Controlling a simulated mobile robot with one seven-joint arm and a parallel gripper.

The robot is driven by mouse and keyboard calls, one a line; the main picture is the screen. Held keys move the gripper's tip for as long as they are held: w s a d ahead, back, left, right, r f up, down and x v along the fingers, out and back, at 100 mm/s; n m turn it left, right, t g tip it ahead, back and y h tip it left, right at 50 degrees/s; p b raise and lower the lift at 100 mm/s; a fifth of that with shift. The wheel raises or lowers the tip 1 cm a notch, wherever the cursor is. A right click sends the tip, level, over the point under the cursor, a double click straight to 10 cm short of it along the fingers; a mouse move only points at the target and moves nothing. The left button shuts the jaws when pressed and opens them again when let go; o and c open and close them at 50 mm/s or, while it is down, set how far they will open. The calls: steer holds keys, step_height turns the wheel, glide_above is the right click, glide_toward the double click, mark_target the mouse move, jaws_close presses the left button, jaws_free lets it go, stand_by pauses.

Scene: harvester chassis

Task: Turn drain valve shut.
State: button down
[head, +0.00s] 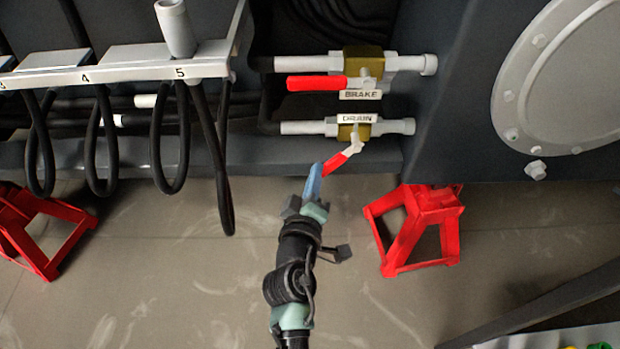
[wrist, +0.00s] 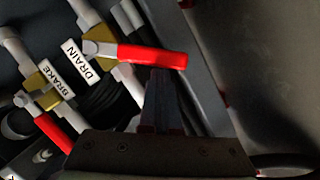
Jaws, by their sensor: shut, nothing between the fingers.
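The drain valve (head: 375,129) is a brass body in a grey horizontal pipe, under a "DRAIN" label (head: 355,118). Its red lever (head: 338,161) slants down and left from the stem, across the pipe line. In the wrist view the red lever (wrist: 150,56) crosses the upper middle. My gripper (head: 315,178) has its blue fingers closed together and empty, beside the left lower end of the lever. In the wrist view my fingers (wrist: 161,85) reach up to the lever's underside near its free end; whether they touch it I cannot tell.
The brake valve's red lever (head: 315,83) lies along its pipe above. Black hoses (head: 213,150) hang from a numbered rack (head: 120,68) at left. Red stands (head: 425,228) and (head: 38,230) flank the chassis on the floor. The floor between them is open.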

steer(key=shift+d+f+n+t+h+b, duration=0.25)
steer(key=shift+d+f+n+b, duration=0.35)
steer(key=shift+d+n+b, duration=0.35)
steer(key=shift+d+f+n+t+h+b, duration=0.2)
steer(key=shift+d+f+n+b, duration=0.45)
steer(key=shift+n+b, duration=0.5)
steer(key=shift+d+f+n+t+h+b, duration=0.2)
steer(key=shift+d+f+n+b, duration=0.35)
steer(key=shift+d+n+b, duration=0.5)
steer(key=shift+a+n, duration=0.25)
